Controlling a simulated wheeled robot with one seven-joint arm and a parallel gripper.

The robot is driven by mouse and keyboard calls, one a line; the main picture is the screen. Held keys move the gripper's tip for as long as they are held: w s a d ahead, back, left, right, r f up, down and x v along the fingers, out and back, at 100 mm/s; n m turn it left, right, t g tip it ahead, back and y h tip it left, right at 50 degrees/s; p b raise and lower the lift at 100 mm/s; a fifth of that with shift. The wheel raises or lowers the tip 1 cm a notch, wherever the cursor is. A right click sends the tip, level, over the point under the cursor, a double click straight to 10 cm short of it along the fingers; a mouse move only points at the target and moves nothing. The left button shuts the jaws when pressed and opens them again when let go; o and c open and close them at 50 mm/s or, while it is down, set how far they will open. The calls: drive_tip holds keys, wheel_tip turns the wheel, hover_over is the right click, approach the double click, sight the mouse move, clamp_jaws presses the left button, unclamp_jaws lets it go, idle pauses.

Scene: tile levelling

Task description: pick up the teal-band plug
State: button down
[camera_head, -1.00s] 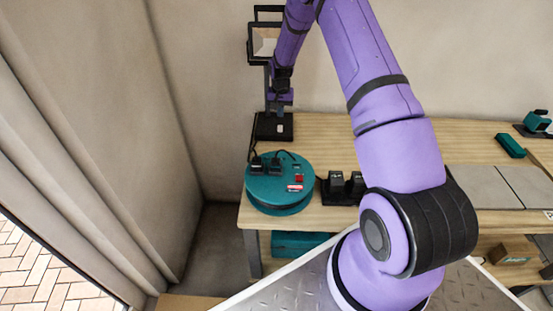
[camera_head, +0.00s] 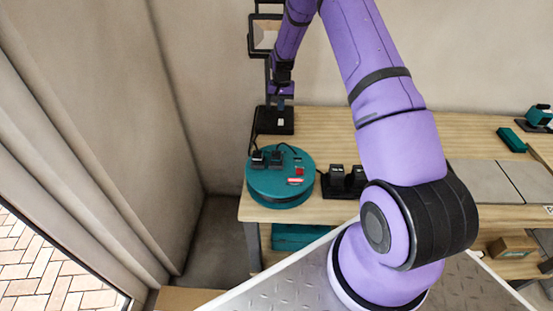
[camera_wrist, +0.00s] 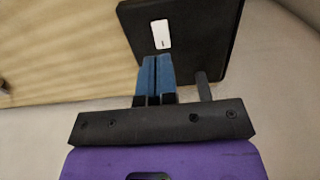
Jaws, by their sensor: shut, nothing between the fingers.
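Two black plugs, a left one (camera_head: 257,161) and a right one (camera_head: 275,160), stand on the teal round cable reel (camera_head: 281,194) at the table's left end. No teal band can be made out on either at this size. My gripper (camera_head: 281,103) is behind the reel, above the black base of a stand (camera_head: 271,122), apart from the plugs. In the wrist view the blue fingers of my gripper (camera_wrist: 157,62) are together and empty, pointing toward the black base with its white switch (camera_wrist: 161,34). No plug shows in the wrist view.
A black double charger-like unit (camera_head: 343,183) sits right of the reel. Grey tiles (camera_head: 482,182) and a teal block (camera_head: 511,139) lie farther right. The wooden table (camera_head: 330,130) is clear behind the unit. A wall stands behind, a curtain-like panel at left.

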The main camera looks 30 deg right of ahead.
drive_tip(key=c, duration=1.4)
unclamp_jaws()
drive_tip(key=shift+s+a+r, duration=0.1)
drive_tip(key=shift+a+r, duration=0.05)
drive_tip(key=shift+a, duration=0.05)
drive_tip(key=o, duration=0.7)
drive_tip(key=s+a+r, duration=0.2)
drive_tip(key=s+a, duration=0.1)
wheel_tip(320, 180, up, 7)
hover_over(276, 153)
drive_tip(key=shift+f, duration=0.15)
drive_tip(key=shift+s+f, duration=0.1)
drive_tip(key=shift+f, duration=5.15)
